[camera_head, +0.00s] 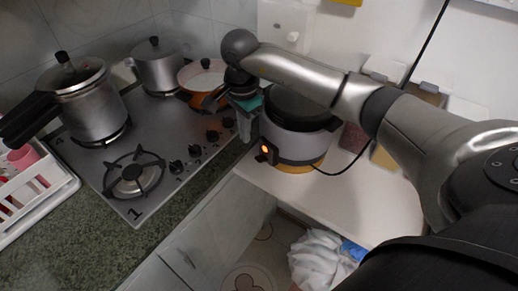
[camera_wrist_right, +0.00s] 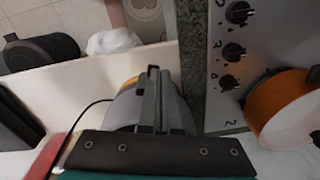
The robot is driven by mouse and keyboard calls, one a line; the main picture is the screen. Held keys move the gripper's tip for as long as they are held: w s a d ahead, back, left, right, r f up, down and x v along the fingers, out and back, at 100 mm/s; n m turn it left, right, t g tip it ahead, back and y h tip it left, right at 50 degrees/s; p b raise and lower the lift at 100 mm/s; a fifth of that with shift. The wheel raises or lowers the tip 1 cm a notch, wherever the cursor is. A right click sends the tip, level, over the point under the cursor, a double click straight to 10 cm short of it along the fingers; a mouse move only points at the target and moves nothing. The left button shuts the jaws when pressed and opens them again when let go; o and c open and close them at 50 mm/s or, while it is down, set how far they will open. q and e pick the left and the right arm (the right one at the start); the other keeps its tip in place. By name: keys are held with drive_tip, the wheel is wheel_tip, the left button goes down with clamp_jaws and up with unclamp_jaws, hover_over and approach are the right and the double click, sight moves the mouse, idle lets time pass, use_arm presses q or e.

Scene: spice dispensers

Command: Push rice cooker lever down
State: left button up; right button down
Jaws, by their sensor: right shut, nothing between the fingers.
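The rice cooker (camera_head: 292,145) is a silver pot-shaped appliance with a dark lid, standing on a white shelf (camera_head: 262,178). Its front has a small orange light and a dark lever (camera_head: 268,155) low on the left side. My right gripper (camera_head: 247,138) points down just left of the cooker's front, close above the lever; whether it touches is unclear. Its fingers are shut and empty. In the right wrist view the shut fingers (camera_wrist_right: 152,72) cover the middle of the cooker (camera_wrist_right: 125,108), and the lever is hidden behind them. My left gripper is not in view.
The stove (camera_head: 180,135) with knobs is left of the cooker, holding a pressure cooker (camera_head: 92,105), a lidded pot (camera_head: 158,68) and an orange pan (camera_head: 203,76). A black cord (camera_head: 345,168) runs right of the cooker. Spice dispensers (camera_head: 425,93) stand behind my right arm.

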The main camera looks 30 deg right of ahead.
sight(258, 159)
drive_tip(key=d, duration=0.1)
drive_tip(key=d+r+h, duration=0.1)
drive_tip(key=d, duration=0.1)
drive_tip(key=shift+s, duration=0.1)
drive_tip(key=shift+f, duration=0.15)
drive_tip(key=f, duration=0.6)
drive_tip(key=d+f, duration=0.1)
drive_tip(key=f, duration=0.2)
drive_tip(key=shift+f, duration=0.35)
drive_tip(key=shift+a+f+b, duration=0.3)
drive_tip(key=shift+a+b, duration=0.05)
drive_tip(key=shift+b, duration=0.2)
drive_tip(key=shift+s+a+f+b, duration=0.1)
drive_tip(key=shift+a+f+b, duration=0.6)
drive_tip(key=shift+b, duration=0.3)
drive_tip(key=shift+d+r, duration=0.1)
drive_tip(key=shift+d, duration=0.05)
